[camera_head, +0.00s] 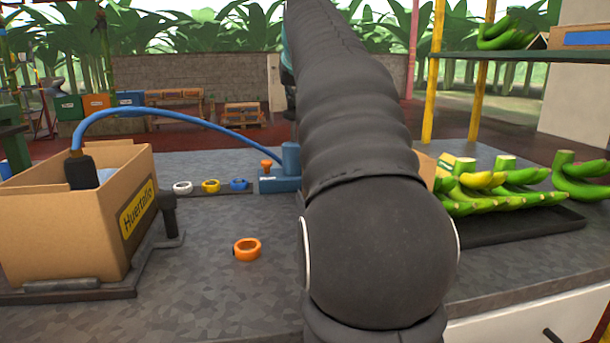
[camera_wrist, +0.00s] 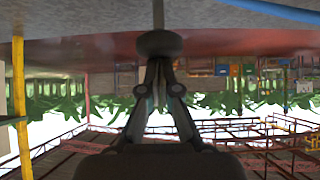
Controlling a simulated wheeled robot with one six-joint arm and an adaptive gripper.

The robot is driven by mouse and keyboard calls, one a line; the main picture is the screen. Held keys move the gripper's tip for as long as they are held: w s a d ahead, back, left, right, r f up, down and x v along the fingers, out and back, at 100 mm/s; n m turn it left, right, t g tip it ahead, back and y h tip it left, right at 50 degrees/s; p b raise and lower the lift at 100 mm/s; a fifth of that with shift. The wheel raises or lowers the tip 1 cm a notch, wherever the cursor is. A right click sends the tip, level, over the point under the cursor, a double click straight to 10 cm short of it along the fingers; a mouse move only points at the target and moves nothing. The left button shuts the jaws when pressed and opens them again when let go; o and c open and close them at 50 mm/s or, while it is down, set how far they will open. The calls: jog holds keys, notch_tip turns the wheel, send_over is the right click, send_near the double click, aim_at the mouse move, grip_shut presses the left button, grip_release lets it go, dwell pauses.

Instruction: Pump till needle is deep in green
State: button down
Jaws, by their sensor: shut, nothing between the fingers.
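The blue pump (camera_head: 290,158) stands at the back of the grey counter, partly hidden behind my arm. A blue hose (camera_head: 180,113) arches from it to a black fitting (camera_head: 80,171) in the cardboard box. In the upside-down wrist view, a round grey knob (camera_wrist: 160,42) sits on a thin rod (camera_wrist: 158,14) that runs to the counter. My gripper (camera_wrist: 160,64) is shut and empty, its fingertips at the knob's face; I cannot tell whether they touch. The head view hides my gripper behind my arm. No gauge, needle or green zone is visible.
The cardboard box (camera_head: 55,215) stands at the left in a dark frame. An orange ring (camera_head: 247,249) lies in front; white, yellow and blue rings (camera_head: 211,186) lie behind. The front middle counter is mostly clear.

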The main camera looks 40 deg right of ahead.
jog(key=shift+f+b, duration=1.15)
jog(key=shift+f, duration=0.55)
jog(key=shift+r+p, duration=1.4)
jog(key=shift+r, duration=0.4)
jog(key=shift+f, duration=0.1)
